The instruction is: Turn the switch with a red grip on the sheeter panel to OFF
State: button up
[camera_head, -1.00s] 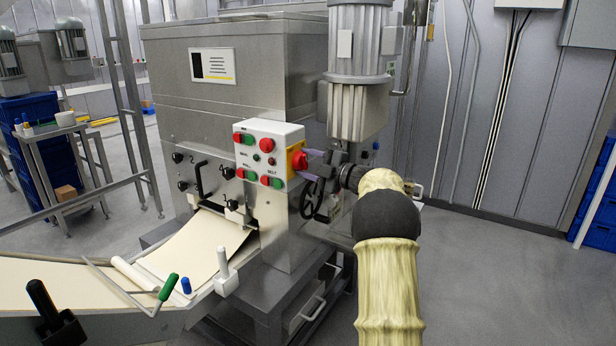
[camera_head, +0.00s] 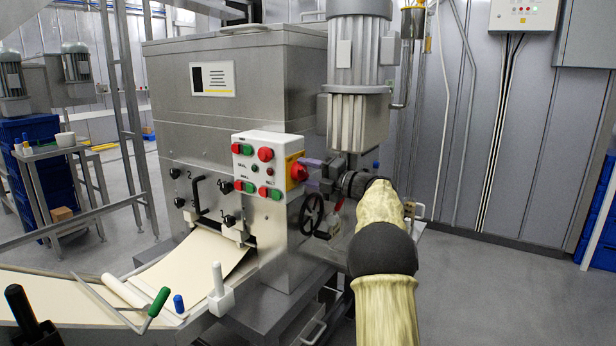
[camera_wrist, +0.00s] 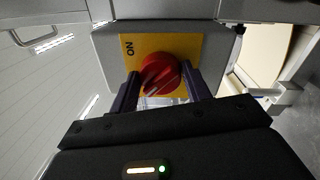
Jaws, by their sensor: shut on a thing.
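The sheeter panel (camera_head: 262,150) is a white box with red and green buttons on the front of the steel machine. The switch with a red grip (camera_head: 299,172) sits on a yellow plate on the panel's right side. In the wrist view the red grip (camera_wrist: 160,74) shows between my two fingers, with "ON" printed on the yellow plate (camera_wrist: 203,47). My gripper (camera_head: 311,167) reaches in from the right, its fingers at the grip. In the wrist view my gripper (camera_wrist: 162,92) is shut on the grip, which stands slanted. The OFF mark is not visible.
A black handwheel (camera_head: 312,213) is just below my gripper on the machine's side. A large motor (camera_head: 359,80) hangs above. A dough sheet (camera_head: 190,262) runs out at the lower left. Open floor lies to the right.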

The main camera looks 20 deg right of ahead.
jog(key=shift+f, duration=0.15)
jog(key=o, duration=1)
jog(key=shift+c, duration=0.2)
jog(key=v, duration=1.7)
jog(key=shift+s+d, duration=0.2)
